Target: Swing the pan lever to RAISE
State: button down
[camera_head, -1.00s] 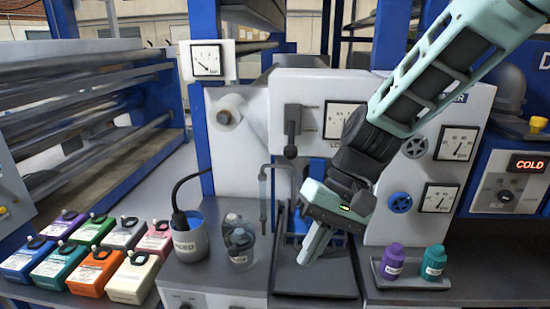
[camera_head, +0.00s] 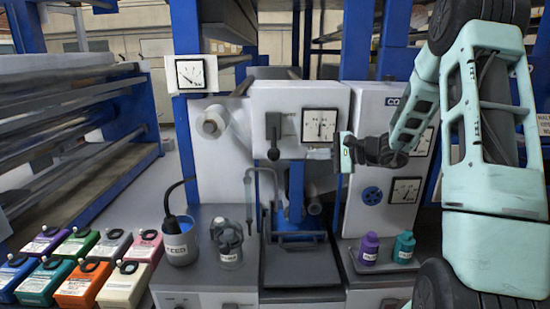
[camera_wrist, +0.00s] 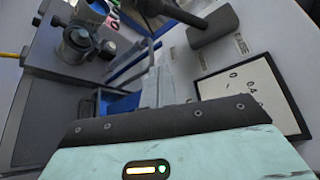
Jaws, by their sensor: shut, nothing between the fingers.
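The pan lever (camera_head: 273,135) is a dark lever on the white machine panel, left of a square gauge. Its arm hangs straight down and ends in a dark round knob. My gripper (camera_head: 343,157) is shut and empty. It is in front of the panel, right of the gauge and apart from the lever.
A gauge (camera_head: 319,125) sits between lever and gripper. Purple (camera_head: 369,247) and teal (camera_head: 404,246) bottles stand right.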

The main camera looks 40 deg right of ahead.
aim_at(274, 145)
jog(key=w+a+p, duration=0.6)
jog(key=a+p, duration=0.1)
jog(key=shift+a+f, duration=0.15)
jog(key=shift+f, duration=0.1)
dwell(0.5)
jog(key=shift+r, duration=0.1)
